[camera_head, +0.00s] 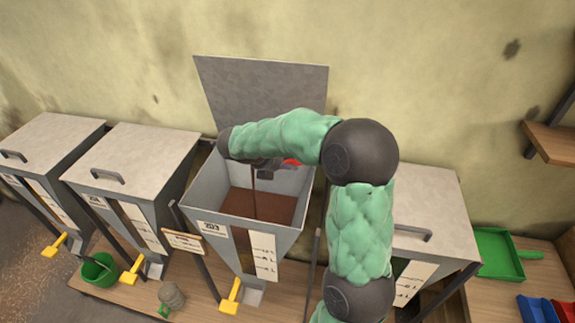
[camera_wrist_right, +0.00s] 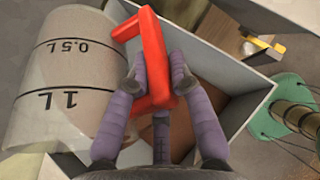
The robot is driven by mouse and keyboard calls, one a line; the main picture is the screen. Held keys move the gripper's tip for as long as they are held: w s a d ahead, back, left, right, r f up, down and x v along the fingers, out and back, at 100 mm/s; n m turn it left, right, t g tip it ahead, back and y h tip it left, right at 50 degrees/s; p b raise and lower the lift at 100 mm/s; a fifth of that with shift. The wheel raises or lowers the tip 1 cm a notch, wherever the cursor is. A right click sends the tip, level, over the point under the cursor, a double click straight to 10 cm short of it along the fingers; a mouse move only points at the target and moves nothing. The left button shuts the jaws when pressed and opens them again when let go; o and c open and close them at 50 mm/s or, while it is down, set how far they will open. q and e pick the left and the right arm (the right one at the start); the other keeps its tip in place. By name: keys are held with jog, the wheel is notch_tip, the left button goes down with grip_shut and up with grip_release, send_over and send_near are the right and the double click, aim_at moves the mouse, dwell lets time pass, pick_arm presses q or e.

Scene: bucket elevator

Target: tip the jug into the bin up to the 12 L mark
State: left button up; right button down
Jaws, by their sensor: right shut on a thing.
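My right gripper (camera_head: 272,170) is over the open grey bin (camera_head: 208,186), with its fingers mostly hidden by my arm. In the right wrist view my right gripper (camera_wrist_right: 155,85) is shut on the red handle (camera_wrist_right: 152,60) of the jug (camera_wrist_right: 68,85). The jug is pale, tilted on its side and marked 0.5 L and 1 L. In the head view only a bit of red handle (camera_head: 293,162) shows. A thin dark brown stream (camera_head: 254,195) falls into the bin onto the brown fill (camera_head: 272,207). The front scale (camera_head: 263,255) is too small to read. My left gripper is not in view.
The bin's lid (camera_head: 265,90) stands open against the wall. Closed bins stand left (camera_head: 135,155) and right (camera_head: 435,205).

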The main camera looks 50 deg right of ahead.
jog(key=shift+f+h+b, duration=0.15)
jog(key=shift+h+b, duration=0.15)
jog(key=shift+b, duration=0.4)
jog(key=shift+w+a+f+h+b, duration=0.1)
jog(key=shift+a+f+h+b, duration=0.15)
jog(key=shift+f+h+b, duration=0.4)
